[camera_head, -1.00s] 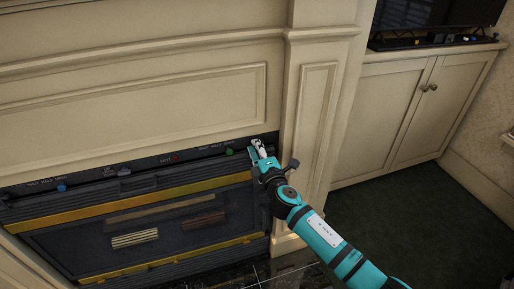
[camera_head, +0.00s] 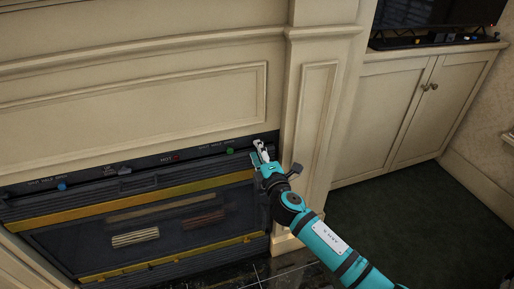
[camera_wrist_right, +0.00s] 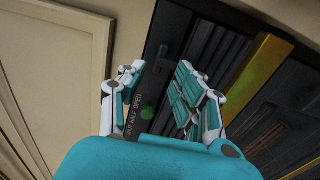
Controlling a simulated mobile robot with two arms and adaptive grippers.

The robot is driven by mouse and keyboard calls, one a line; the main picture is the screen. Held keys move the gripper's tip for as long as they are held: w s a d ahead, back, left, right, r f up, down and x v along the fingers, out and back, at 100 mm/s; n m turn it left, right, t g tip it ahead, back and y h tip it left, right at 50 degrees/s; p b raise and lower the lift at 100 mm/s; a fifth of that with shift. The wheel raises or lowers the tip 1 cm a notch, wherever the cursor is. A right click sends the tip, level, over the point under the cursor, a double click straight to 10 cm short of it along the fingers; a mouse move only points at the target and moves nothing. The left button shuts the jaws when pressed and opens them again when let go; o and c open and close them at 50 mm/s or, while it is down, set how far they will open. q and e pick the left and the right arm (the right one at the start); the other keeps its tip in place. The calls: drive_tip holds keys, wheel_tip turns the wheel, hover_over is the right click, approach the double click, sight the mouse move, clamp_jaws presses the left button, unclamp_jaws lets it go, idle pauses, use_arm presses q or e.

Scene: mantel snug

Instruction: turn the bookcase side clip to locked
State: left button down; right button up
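My right gripper (camera_head: 260,151) is at the right end of the dark control strip, by the cream pilaster. In the right wrist view its fingers (camera_wrist_right: 159,84) are apart, with nothing held between them. A green knob (camera_head: 230,151) sits on the strip left of the gripper; it also shows in the right wrist view (camera_wrist_right: 147,113) beside a "SHUT HALF OPEN" label. A dark lever-like part (camera_wrist_right: 160,58) shows beyond the fingertips. I cannot tell whether it is the clip, and I see no bookcase or "locked" mark. My left gripper is not in view.
The strip also carries a blue knob (camera_head: 62,187), a grey slider-like part (camera_head: 124,170) and a red mark by "HOT" (camera_head: 176,157). Below is a dark front with yellow bars (camera_head: 150,203). A cream cabinet (camera_head: 424,108) stands right, with open dark floor before it.

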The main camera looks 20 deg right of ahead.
drive_tip(key=s, duration=0.6)
drive_tip(key=shift+r, duration=0.25)
